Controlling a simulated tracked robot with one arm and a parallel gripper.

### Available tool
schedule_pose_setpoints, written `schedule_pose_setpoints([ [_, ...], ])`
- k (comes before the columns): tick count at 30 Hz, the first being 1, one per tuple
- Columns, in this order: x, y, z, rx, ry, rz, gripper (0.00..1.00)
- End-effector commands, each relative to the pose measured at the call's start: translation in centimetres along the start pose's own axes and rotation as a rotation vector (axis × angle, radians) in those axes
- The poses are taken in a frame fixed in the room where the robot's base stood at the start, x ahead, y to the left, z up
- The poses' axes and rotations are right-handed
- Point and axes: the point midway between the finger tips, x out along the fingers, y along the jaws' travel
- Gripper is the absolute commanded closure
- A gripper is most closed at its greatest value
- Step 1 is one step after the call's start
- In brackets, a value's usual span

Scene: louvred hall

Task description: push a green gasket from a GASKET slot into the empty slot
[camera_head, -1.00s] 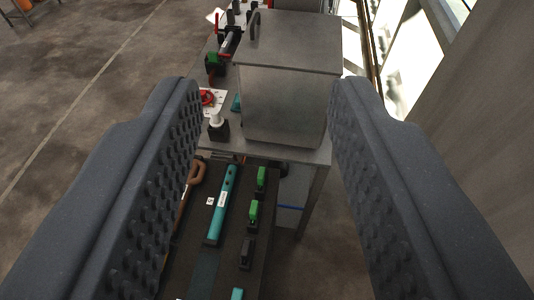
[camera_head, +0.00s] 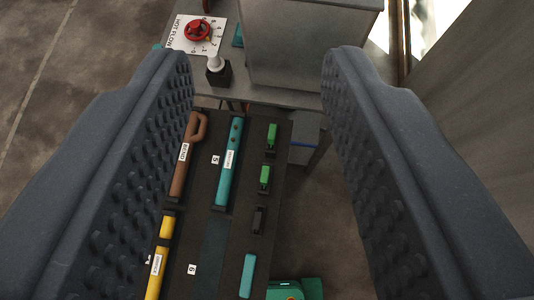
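My gripper (camera_head: 262,62) is open and empty, its two studded fingers spread wide above a dark tray (camera_head: 240,225). Two green gaskets (camera_head: 271,139) (camera_head: 264,178) stand in black holders along the tray's right side. Below them a black holder (camera_head: 258,220) shows no green piece. A teal piece (camera_head: 248,276) lies further down the same column. No label reading GASKET can be made out. The gripper touches none of these pieces.
A teal tool (camera_head: 229,165), a brown handle (camera_head: 186,160) and a yellow tool (camera_head: 157,270) lie in the tray. Behind stand a grey metal box (camera_head: 300,45) and a red knob (camera_head: 198,30) on a white HOT FLOW plate. A green object (camera_head: 290,290) is at the bottom.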

Motion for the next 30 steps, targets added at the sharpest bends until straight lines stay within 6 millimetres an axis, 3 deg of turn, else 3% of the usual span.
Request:
schedule_pose_setpoints([
  [3,4.2,0.1,0.4,0.013,-0.096,0.003,0.62],
  [14,15.3,0.4,3.9,0.054,-0.356,0.019,0.62],
  [20,20.9,0.6,7.2,0.076,-0.502,0.034,0.62],
  [30,28.8,1.1,14.7,0.111,-0.750,0.071,0.62],
])
